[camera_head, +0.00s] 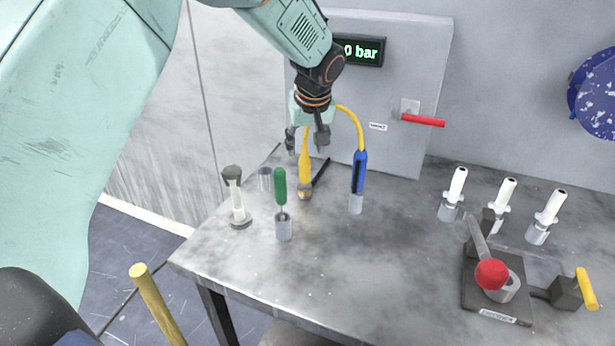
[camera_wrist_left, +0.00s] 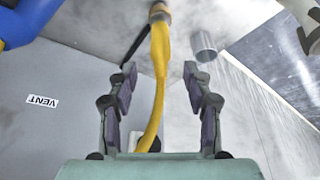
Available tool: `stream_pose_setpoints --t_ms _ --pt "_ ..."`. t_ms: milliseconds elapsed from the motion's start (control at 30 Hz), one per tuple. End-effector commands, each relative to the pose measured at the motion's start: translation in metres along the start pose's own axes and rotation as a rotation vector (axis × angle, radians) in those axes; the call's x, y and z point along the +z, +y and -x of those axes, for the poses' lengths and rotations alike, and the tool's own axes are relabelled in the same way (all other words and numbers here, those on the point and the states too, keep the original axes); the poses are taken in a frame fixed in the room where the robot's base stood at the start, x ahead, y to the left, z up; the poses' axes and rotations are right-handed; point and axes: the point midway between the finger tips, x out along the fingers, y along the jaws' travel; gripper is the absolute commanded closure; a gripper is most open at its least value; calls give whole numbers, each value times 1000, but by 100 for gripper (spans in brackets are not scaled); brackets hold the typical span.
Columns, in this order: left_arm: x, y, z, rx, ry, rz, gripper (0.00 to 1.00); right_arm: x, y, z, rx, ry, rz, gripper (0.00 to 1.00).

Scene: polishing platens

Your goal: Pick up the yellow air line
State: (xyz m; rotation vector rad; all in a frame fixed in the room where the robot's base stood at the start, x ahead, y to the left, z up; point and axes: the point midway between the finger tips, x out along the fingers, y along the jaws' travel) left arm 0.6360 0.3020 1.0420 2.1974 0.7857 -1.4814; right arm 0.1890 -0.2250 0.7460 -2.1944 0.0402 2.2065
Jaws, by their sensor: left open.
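The yellow air line (camera_head: 305,168) stands on the table with a brass-coloured fitting at its lower end. Its thin yellow hose arcs to the right from behind my gripper towards the blue tool. My left gripper (camera_head: 306,143) is open, pointing down at the upper part of the line. In the left wrist view, the yellow air line (camera_wrist_left: 160,50) runs between the two open fingers of my left gripper (camera_wrist_left: 160,78), with visible gaps on both sides. The fingers are not closed on it. My right gripper is not in view.
A blue tool (camera_head: 358,175) stands close right of the line. A green-handled tool (camera_head: 280,188), a grey cup (camera_head: 265,179) and a white tool (camera_head: 236,195) stand left. A red valve handle (camera_head: 423,120) juts from the panel. A red-knobbed fixture (camera_head: 491,274) sits at right.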

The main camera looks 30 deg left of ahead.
Motion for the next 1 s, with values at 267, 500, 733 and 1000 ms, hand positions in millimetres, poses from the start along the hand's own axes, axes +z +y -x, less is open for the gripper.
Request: stream_pose_setpoints --t_ms 267,500,733,1000 --pt "4 -3 -23 0 -1 0 49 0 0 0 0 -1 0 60" --pt "9 -2 -56 0 -2 0 49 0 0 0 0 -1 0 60" --pt "7 -1 -75 0 0 -1 49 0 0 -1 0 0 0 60" --pt "5 0 -75 1 1 -1 54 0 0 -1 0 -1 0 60"
